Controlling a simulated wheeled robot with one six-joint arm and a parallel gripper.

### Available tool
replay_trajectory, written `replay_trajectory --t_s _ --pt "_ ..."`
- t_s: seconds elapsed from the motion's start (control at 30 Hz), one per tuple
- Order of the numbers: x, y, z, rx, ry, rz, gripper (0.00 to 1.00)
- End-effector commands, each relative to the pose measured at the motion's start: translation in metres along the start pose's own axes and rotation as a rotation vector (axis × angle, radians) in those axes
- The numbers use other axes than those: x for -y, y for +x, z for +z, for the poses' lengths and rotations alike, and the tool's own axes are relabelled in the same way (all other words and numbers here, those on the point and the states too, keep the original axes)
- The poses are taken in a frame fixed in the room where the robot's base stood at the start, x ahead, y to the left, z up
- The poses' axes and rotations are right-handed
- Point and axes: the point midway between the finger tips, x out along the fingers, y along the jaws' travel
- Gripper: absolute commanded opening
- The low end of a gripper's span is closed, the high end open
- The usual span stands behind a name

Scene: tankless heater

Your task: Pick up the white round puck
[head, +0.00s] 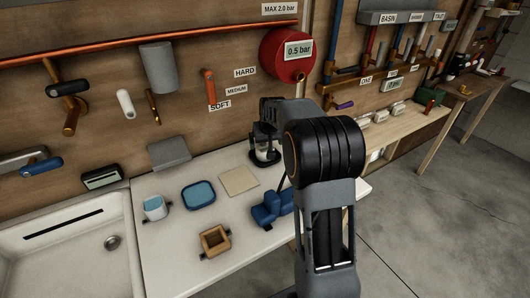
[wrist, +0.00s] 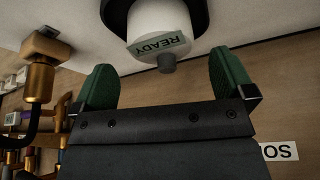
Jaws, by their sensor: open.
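A white round body (wrist: 158,20) with a READY label sits in a black round base at the top of the wrist view. A small grey knob sticks out of it toward me. In the head view the white body (head: 264,154) shows at the back of the counter, partly hidden by my gripper. I cannot tell for sure whether it is the puck. My gripper (wrist: 164,62) is open, its two green fingers apart with nothing held between them. The fingertips are close to the white body, one to each side of the knob; I see no contact.
The counter (head: 160,258) holds a white-and-blue cup-like piece (head: 155,207), a blue tray (head: 199,195), a beige square (head: 239,181), a wooden box (head: 215,241) and blue blocks (head: 266,208). A sink (head: 70,250) is at left. The wall with pipes rises behind.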

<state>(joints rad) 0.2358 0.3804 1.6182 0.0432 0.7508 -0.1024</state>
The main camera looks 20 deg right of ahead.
Motion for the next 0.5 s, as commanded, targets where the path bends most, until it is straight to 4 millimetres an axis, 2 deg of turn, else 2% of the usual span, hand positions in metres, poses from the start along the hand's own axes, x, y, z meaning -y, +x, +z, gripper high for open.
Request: replay_trajectory --t_s 0.3,0.5 --pt "0.001 0.040 -0.001 0.002 0.000 0.000 1.00" --pt "0.001 0.046 -0.001 0.000 0.000 0.000 1.00"
